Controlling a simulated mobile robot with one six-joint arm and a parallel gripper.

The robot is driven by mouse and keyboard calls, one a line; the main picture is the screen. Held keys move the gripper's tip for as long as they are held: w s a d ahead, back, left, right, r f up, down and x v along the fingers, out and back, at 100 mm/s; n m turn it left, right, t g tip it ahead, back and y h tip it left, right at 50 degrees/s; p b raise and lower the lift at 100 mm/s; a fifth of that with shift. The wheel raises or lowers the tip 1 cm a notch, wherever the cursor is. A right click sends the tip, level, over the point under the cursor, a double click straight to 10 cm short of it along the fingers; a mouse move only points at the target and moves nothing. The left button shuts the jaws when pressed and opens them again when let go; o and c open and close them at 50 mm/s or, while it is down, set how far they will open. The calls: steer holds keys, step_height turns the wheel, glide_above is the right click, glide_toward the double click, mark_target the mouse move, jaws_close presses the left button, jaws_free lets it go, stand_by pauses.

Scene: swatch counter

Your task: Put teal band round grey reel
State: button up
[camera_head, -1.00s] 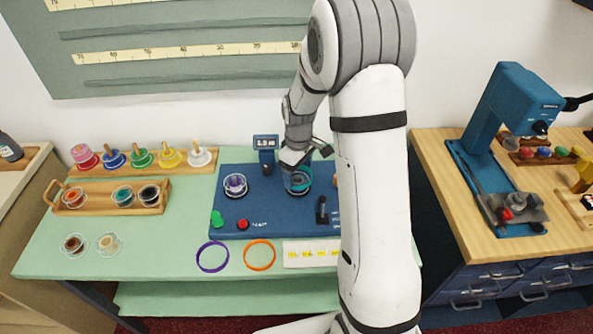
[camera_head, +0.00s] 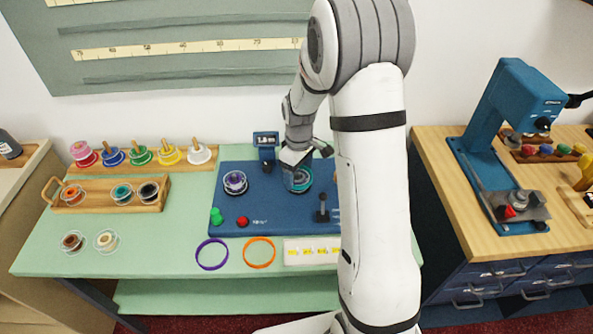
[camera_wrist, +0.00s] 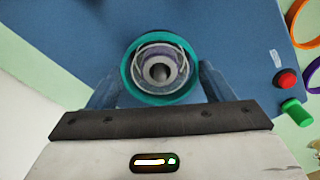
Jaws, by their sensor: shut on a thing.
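The teal band (camera_wrist: 127,72) is a ring between the two fingers of my gripper (camera_wrist: 159,88), which is shut on it. In the wrist view the band encircles the grey reel (camera_wrist: 175,64) and its clear flange, roughly centred. From straight above I cannot tell how far down the reel the band sits. In the head view my gripper (camera_head: 298,180) is over the right part of the blue board (camera_head: 270,205). The teal band (camera_head: 308,186) shows there at the fingertips, and the gripper hides most of the reel.
A purple band (camera_head: 212,254) and an orange band (camera_head: 259,252) lie on the green counter in front.

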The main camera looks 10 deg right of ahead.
steer(key=shift+f, duration=0.15)
steer(key=o, duration=1)
steer(key=shift+r+p, duration=2.1)
steer(key=shift+r, duration=1.4)
